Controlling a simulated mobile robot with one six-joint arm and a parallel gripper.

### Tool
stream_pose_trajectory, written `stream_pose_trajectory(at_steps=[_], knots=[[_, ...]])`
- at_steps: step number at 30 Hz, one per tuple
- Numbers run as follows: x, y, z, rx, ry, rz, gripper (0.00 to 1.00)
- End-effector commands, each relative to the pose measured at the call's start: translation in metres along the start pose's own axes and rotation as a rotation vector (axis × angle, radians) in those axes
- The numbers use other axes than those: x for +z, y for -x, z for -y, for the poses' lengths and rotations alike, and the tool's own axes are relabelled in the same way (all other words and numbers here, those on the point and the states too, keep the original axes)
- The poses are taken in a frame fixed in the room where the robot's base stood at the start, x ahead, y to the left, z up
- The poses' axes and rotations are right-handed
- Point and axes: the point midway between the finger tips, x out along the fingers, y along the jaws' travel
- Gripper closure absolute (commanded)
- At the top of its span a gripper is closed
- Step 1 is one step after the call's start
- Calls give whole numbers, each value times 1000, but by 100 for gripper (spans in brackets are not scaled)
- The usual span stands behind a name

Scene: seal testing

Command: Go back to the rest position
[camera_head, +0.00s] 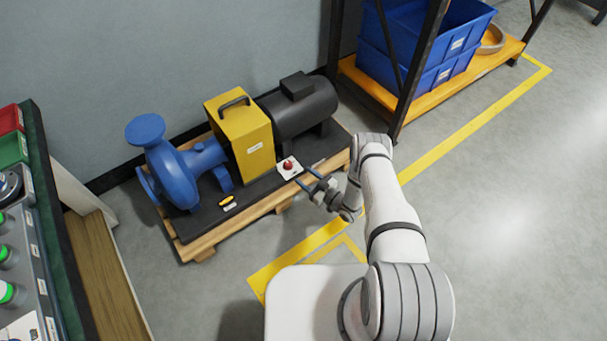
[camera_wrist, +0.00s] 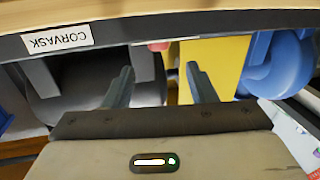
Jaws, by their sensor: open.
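My gripper (camera_head: 306,178) is open and empty at the end of my outstretched arm, just right of a white box with a red button (camera_head: 288,166) on the pump unit's dark base. The gripper appears apart from the button, though the exact gap is hard to judge. In the wrist view my two fingers (camera_wrist: 160,76) stand apart with nothing held between them. The red button (camera_wrist: 158,46) shows partly, beyond the fingertips, cut off by the dark base edge labelled CORVASK (camera_wrist: 57,39).
The pump unit has a blue pump (camera_head: 180,165), a yellow guard (camera_head: 241,135) and a black motor (camera_head: 300,108) on a wooden pallet (camera_head: 200,245). A rack with blue bins (camera_head: 415,60) stands behind right. A bench (camera_head: 45,240) is at left. Floor at right is clear.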

Motion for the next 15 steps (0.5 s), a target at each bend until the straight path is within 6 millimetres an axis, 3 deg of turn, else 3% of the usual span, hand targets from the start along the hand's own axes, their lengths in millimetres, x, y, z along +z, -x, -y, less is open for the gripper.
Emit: stream_pose_trajectory(at_steps=[15], knots=[[-6, -4, -4, 2, 6, 7, 49]])
